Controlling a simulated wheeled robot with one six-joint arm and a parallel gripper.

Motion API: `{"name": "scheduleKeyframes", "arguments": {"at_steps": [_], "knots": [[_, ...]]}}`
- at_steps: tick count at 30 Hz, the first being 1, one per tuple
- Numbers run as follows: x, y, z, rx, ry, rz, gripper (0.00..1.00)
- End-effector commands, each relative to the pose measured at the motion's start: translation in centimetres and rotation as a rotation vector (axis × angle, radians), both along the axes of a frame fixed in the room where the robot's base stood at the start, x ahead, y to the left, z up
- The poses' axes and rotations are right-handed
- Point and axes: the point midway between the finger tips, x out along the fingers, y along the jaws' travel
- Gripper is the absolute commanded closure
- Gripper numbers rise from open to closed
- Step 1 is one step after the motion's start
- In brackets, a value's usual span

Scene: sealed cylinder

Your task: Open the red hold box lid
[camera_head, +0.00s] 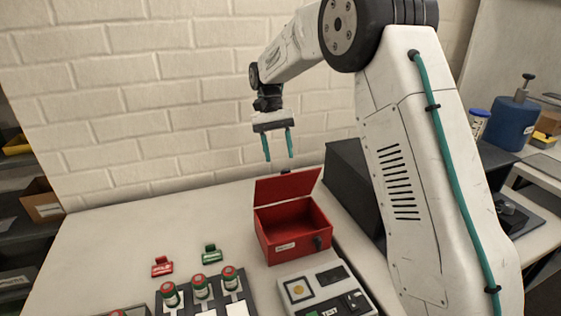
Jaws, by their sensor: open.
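The red hold box (282,246) stands on the table right of centre, with a small white label and a dark latch on its front. Its red lid (286,186) is raised and tilted up at the back edge, and the red inside shows, with nothing seen in it. My gripper (279,160) hangs pointing down above and behind the lid. Its two teal fingers are apart with nothing between them. The fingertips appear just above the lid's top edge; I cannot tell whether they touch it.
A device with a screen (326,292) stands in front of the box. A rack (206,298) holds several red-capped vials at front left. A red tag (162,266) and a green tag (211,253) lie behind it. A dark case (348,180) stands right of the box.

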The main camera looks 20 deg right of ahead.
Motion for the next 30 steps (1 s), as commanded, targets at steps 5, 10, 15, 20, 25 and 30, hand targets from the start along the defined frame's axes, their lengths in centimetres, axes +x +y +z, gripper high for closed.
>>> {"name": "scheduleKeyframes", "arguments": {"at_steps": [5, 10, 15, 20, 25, 30], "knots": [[1.5, 0.1, 2.4, 0.001, -0.002, 0.001, 0.53], [2.1, 0.1, 3.4, 0.000, -0.001, 0.001, 0.53], [2.1, 0.1, 3.5, 0.001, 0.000, 0.001, 0.53], [2.0, 0.1, 3.6, 0.001, -0.001, 0.002, 0.76], [0.3, -0.1, 5.4, 0.010, -0.035, 0.016, 1.00], [-4.4, -0.7, 8.9, 0.034, -0.115, 0.058, 1.00]]}}
